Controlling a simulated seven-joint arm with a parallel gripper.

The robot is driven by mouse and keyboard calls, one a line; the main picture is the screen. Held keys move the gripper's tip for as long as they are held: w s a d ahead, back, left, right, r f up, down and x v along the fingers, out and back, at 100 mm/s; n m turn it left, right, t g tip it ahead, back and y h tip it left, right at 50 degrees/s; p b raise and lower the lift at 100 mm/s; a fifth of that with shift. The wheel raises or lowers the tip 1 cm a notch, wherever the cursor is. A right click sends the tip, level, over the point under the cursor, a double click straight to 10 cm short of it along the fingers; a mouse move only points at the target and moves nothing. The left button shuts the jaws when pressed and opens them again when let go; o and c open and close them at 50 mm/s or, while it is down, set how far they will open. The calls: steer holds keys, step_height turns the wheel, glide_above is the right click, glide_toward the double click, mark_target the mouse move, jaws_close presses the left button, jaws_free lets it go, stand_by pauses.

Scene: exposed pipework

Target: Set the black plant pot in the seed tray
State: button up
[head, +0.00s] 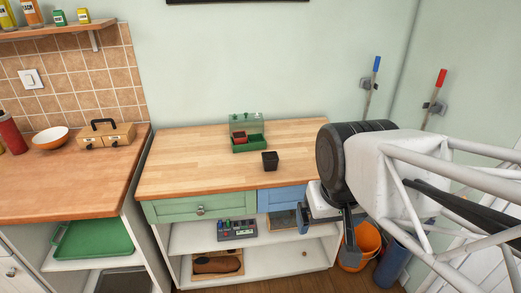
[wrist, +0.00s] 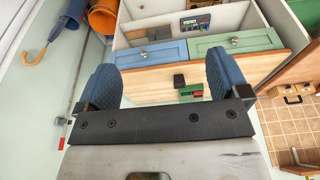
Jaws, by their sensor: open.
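The black plant pot (head: 270,161) stands upright on the wooden worktop, just in front and to the right of the green seed tray (head: 250,147). A red pot (head: 239,137) sits in the tray's left part, and a clear greenish panel stands at its back. In the wrist view the black pot (wrist: 179,81) and the green tray (wrist: 190,98) appear small, beyond my fingers. My gripper (head: 328,232) is open and empty. It is in front of the worktop, to the right of the pot and well apart from it. My gripper's blue fingers (wrist: 162,82) are spread wide.
The worktop (head: 180,160) is otherwise clear. Below are green (head: 200,208) and blue drawers and open shelves. A counter on the left holds a wooden box (head: 105,135) and an orange bowl (head: 50,137). An orange bucket (head: 365,240) stands on the floor at right.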

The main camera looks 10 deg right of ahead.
steer(key=w+r+n, duration=0.2)
steer(key=w+n, duration=0.3)
steer(key=w, duration=0.8)
steer(key=n+g, duration=0.3)
steer(key=n, duration=1)
glide_above(270, 158)
steer(key=f, duration=1.6)
steer(key=shift+s+d, duration=0.15)
steer(key=shift+s, duration=0.25)
steer(key=shift+w+f, duration=0.3)
steer(key=shift+f, duration=0.05)
steer(key=shift+f, duration=1.3)
steer(key=shift+w+f, duration=0.2)
steer(key=shift+f, duration=2.35)
